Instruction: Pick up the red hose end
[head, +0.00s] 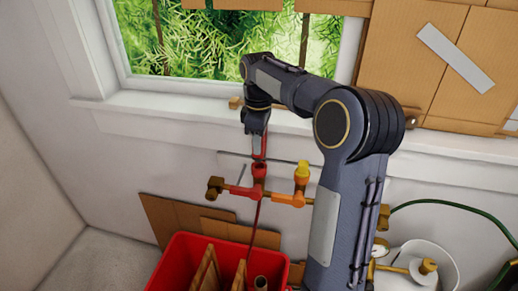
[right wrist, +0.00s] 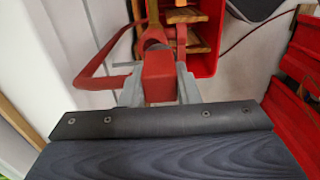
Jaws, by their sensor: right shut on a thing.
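My right gripper (head: 260,146) is at the wall below the window, pointing down. Its jaws are shut on a red, block-like piece that I take to be the red hose end (right wrist: 158,78); in the head view only a narrow strip of it shows. Just below the jaws is an upright red fitting (head: 258,171) on a pipe with a red left part and an orange valve (head: 301,178) at right. A thin dark red line (head: 254,222) hangs from there toward the bin. I cannot tell whether the held piece touches the fitting. My left gripper is not in view.
A red bin (head: 180,262) with wooden pieces stands below. The window sill (head: 160,103) is close behind my arm. At right are a green hose (head: 455,204) and a white bucket (head: 443,257). Cardboard (head: 160,217) leans on the wall.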

